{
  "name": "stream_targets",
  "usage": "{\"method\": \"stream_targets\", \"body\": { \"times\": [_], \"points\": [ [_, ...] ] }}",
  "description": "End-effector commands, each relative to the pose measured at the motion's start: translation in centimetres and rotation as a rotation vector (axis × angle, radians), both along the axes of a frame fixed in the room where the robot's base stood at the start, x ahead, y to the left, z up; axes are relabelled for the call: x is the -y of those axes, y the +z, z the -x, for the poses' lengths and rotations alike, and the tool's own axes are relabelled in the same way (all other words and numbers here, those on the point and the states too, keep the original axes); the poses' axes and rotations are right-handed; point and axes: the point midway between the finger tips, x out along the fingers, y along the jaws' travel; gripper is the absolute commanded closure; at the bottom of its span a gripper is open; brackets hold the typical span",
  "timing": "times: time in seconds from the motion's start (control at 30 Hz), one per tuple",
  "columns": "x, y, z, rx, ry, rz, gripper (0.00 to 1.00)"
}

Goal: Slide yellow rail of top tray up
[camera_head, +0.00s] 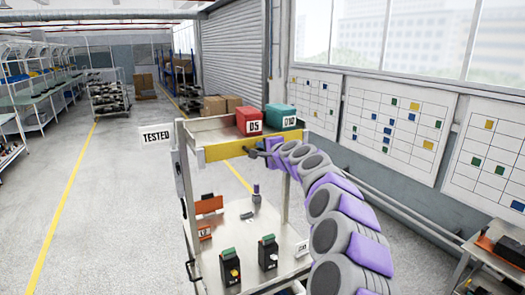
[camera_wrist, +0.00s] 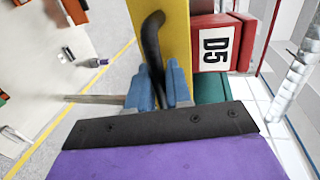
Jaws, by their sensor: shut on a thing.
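The yellow rail (camera_head: 222,151) runs along the front edge of the top tray (camera_head: 205,128) of a metal cart. A black curved handle (camera_wrist: 152,42) stands out from the rail, which also shows in the wrist view (camera_wrist: 176,28). My gripper (camera_head: 262,149) is at the right part of the rail. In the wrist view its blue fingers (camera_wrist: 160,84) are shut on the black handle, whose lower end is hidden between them.
A red bin marked D5 (camera_head: 249,121) and a teal bin marked D10 (camera_head: 280,117) stand on the top tray behind the rail. A "TESTED" sign (camera_head: 156,135) is at the cart's left. Breakers (camera_head: 230,267) stand on the lower shelf. Open floor lies left.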

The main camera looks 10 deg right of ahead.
Motion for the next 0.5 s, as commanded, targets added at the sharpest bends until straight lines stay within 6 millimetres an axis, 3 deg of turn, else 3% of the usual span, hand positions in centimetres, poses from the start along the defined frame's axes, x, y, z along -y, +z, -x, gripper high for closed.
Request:
{"method": "stream_targets", "body": {
  "times": [0.03,0.2,0.5],
  "points": [
    [0.1,1.4,0.0,0.004,-0.002,0.0,1.0],
    [0.0,4.0,0.0,0.005,-0.001,0.0,1.0],
    [0.0,4.6,0.0,0.007,-0.002,-0.002,1.0]
  ]
}}
